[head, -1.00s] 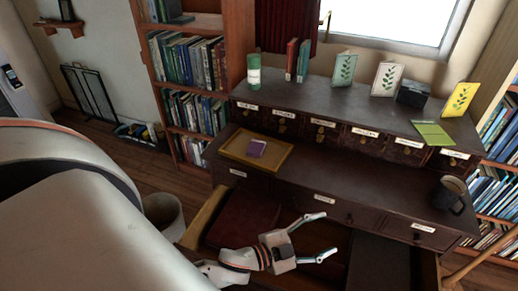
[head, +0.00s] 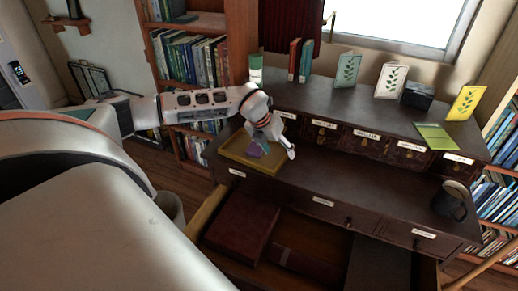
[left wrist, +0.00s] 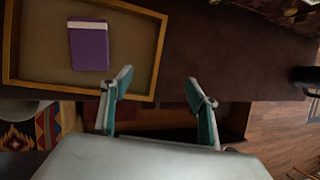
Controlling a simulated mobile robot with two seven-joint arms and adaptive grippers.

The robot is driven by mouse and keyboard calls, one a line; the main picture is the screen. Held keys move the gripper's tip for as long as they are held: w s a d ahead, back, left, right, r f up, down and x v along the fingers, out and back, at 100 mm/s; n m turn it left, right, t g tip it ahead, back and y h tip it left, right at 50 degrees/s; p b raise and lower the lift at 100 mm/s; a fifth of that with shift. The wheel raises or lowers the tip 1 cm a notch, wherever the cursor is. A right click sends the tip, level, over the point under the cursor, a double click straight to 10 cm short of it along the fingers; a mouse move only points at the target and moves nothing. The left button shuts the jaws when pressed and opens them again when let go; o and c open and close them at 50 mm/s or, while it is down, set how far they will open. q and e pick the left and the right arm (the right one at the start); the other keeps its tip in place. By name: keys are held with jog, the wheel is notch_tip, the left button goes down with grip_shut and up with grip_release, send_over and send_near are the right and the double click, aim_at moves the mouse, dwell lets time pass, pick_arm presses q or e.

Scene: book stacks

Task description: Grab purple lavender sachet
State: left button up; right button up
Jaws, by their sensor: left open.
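The purple lavender sachet (left wrist: 89,46) lies flat in a shallow yellow-brown tray (left wrist: 159,50), with a white band along one end. In the head view the sachet (head: 254,150) is partly hidden by my left gripper (head: 278,154). The tray (head: 231,158) sits on the left of the dark desk. My left gripper is open and empty, above the tray's right part. In the left wrist view its fingers (left wrist: 158,88) are apart, and the sachet is ahead and to the left of them. My right gripper is not in view.
An open drawer holding a dark red box (head: 240,226) juts out below the desk's front. A dark mug (head: 450,200) stands at the desk's right. Cards, books and a green-white canister (head: 255,70) stand on the upper shelf. The middle of the desktop is clear.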

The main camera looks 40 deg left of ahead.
aim_at(256, 146)
pick_arm(q)
jog(key=a+y, duration=0.1)
jog(key=a, duration=0.2)
jog(key=a+r+n+y, duration=0.1)
jog(key=a, duration=0.3)
jog(key=s+a+r, duration=0.1)
jog(key=a, duration=0.2)
jog(key=shift+a+n+g+y, duration=0.3)
jog(key=shift+n+g+y, duration=0.1)
jog(key=shift+a+f, duration=0.15)
jog(key=shift+a, duration=0.05)
jog(key=b+x, duration=0.1)
jog(key=x, duration=0.6)
jog(key=shift+d+f, duration=0.15)
jog(key=shift+f, duration=0.1)
jog(key=shift+r, duration=0.1)
jog(key=c, duration=1.1)
